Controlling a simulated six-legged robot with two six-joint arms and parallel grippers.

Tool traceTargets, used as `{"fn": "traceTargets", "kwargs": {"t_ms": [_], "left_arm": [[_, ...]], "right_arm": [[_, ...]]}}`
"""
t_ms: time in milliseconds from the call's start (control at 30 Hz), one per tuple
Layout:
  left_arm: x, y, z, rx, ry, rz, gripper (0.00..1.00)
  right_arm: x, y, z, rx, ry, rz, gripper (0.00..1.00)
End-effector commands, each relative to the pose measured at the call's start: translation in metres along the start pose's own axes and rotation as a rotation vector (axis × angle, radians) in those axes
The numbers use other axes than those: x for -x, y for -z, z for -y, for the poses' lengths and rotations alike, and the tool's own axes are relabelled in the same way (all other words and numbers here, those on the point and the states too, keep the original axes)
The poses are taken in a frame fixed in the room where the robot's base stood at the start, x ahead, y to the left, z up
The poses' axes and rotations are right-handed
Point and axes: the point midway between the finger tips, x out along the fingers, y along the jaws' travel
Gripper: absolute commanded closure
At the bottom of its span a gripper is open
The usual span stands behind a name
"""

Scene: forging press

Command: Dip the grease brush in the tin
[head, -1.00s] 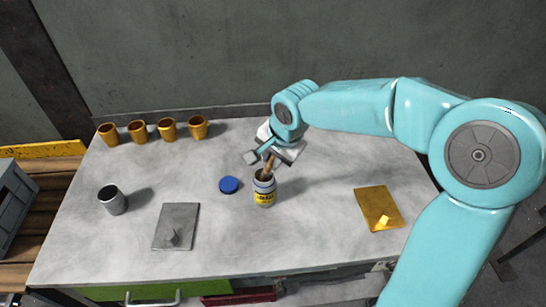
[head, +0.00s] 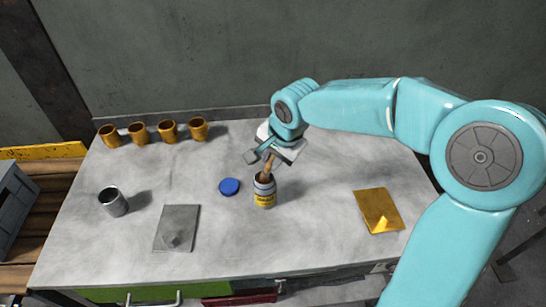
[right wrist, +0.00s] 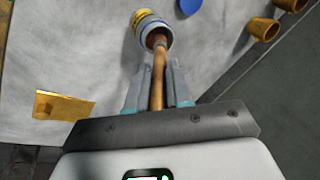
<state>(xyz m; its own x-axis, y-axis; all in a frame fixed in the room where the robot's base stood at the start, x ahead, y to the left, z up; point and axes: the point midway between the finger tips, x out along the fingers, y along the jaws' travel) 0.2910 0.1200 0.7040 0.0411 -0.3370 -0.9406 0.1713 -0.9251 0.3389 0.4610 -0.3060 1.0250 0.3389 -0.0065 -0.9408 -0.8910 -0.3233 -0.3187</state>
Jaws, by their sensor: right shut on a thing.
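The grease tin (head: 265,193) is a small grey can with a yellow label, standing open on the table. It also shows in the right wrist view (right wrist: 150,28). The grease brush has a brown wooden handle (right wrist: 158,75); its lower end is inside the tin's mouth, so the bristles are hidden. In the head view the handle (head: 268,167) slants up from the tin to my right gripper (head: 268,158). My right gripper is shut on the handle, just above and behind the tin. My left gripper is not in view.
A blue lid (head: 229,187) lies left of the tin. Several brown cups (head: 168,130) stand at the back left. A grey cup (head: 112,201) and a grey plate (head: 176,228) are at the left. A gold plate (head: 378,208) lies at the right. The table between them is clear.

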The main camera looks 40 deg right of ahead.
Motion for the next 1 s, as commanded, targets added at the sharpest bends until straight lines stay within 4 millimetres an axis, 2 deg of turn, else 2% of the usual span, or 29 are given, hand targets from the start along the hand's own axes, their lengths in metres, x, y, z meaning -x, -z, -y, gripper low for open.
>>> {"fn": "traceTargets", "kwargs": {"t_ms": [33, 600, 1000], "left_arm": [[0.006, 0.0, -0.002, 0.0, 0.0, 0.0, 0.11], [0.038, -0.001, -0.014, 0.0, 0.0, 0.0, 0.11], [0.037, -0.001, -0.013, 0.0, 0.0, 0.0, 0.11]], "right_arm": [[0.008, 0.001, 0.003, 0.0, 0.002, -0.001, 1.0], [0.055, 0.007, 0.019, -0.001, 0.003, -0.002, 1.0], [0.055, 0.007, 0.019, 0.0, 0.003, -0.002, 1.0]]}}
